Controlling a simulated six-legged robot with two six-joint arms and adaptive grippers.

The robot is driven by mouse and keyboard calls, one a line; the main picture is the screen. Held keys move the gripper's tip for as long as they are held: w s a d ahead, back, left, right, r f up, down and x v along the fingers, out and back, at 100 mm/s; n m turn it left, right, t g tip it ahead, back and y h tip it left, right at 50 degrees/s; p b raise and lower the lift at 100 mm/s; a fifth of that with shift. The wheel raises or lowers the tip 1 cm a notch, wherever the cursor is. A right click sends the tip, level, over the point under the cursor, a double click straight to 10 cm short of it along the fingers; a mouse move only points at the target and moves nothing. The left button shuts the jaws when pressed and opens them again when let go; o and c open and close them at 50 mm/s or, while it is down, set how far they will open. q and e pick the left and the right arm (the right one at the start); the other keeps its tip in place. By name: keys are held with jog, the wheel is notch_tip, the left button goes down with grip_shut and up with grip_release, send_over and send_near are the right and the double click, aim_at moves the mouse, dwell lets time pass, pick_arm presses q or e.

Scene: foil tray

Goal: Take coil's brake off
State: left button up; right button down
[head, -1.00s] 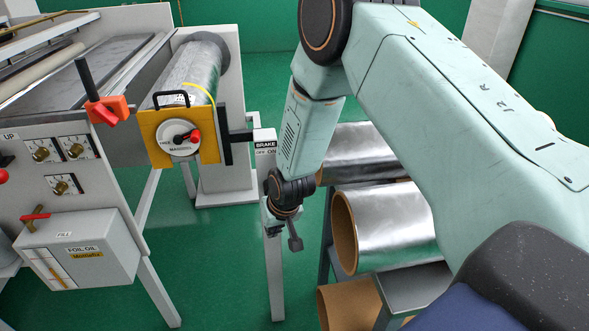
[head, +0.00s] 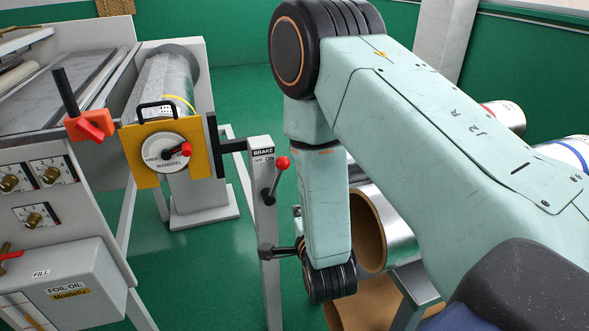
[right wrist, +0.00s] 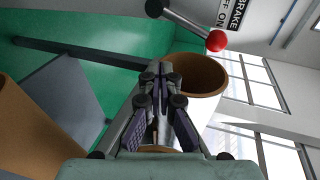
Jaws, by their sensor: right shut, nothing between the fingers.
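The brake post (head: 263,230) is pale grey and carries a "BRAKE OFF ON" label (head: 263,155). The lever also shows at the top of the right wrist view (right wrist: 190,27). My right gripper (head: 267,250) is shut and empty, beside the post and below the lever, apart from the ball. Its fingers show in the right wrist view (right wrist: 162,72). The silver foil coil (head: 160,85) sits behind the yellow mandrel plate (head: 137,170). My left gripper is out of view.
A red mandrel knob (head: 185,149) is on the plate's dial. An orange clamp (head: 90,125) with a black handle is at left, above the foil oil box (head: 75,285). Foil rolls (head: 395,225) lie on a rack at right, partly behind my arm. Green floor is open behind the post.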

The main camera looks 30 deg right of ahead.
aim_at(276, 180)
notch_tip(276, 180, up, 5)
jog(key=d+m+t+h, duration=0.1)
jog(key=d+m+t, duration=0.15)
jog(key=m, duration=0.25)
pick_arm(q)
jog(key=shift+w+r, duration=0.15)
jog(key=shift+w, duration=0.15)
pick_arm(e)
jog(key=x, duration=1)
jog(key=shift+a, duration=0.35)
jog(key=shift+a+r, duration=0.15)
jog(key=shift+r, duration=0.05)
